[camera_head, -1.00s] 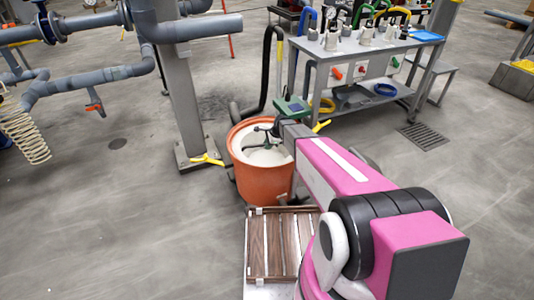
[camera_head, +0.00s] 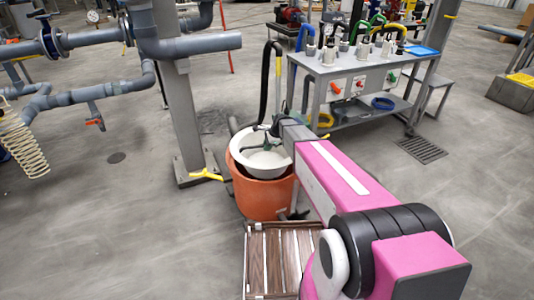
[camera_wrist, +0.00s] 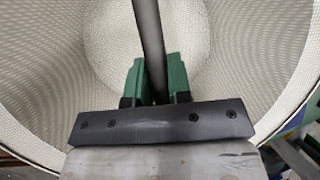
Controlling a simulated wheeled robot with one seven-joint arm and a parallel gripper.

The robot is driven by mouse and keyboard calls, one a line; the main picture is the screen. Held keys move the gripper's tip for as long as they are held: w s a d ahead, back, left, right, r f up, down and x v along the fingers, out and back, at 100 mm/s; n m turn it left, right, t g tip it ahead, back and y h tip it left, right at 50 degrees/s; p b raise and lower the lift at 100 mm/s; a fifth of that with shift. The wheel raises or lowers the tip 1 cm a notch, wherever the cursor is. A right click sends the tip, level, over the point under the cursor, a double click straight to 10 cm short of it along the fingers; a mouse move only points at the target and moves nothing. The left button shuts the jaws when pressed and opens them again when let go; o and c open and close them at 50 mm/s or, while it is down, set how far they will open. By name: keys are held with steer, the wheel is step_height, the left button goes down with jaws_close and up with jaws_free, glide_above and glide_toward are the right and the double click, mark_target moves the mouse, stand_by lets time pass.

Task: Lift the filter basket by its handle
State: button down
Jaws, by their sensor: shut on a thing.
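The filter basket (camera_head: 266,165) is a white mesh bowl with a dark handle across it. In the head view it sits tilted in the mouth of the orange tub (camera_head: 262,200), its rim standing above the tub's rim at the back left. In the wrist view the mesh inside of the basket (camera_wrist: 60,60) fills the picture, and the dark bar of the handle (camera_wrist: 149,40) runs down between the green fingers. My gripper (camera_wrist: 154,82) is shut on the handle. In the head view the gripper (camera_head: 274,130) is partly hidden by my arm.
A grey pillar (camera_head: 180,100) stands left of the tub, with blue-grey pipes beyond it. A grey cart (camera_head: 350,80) with bottles and hoses stands behind right. A slatted wooden board (camera_head: 275,265) lies in front.

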step_height(320, 180, up, 20)
stand_by(1.2)
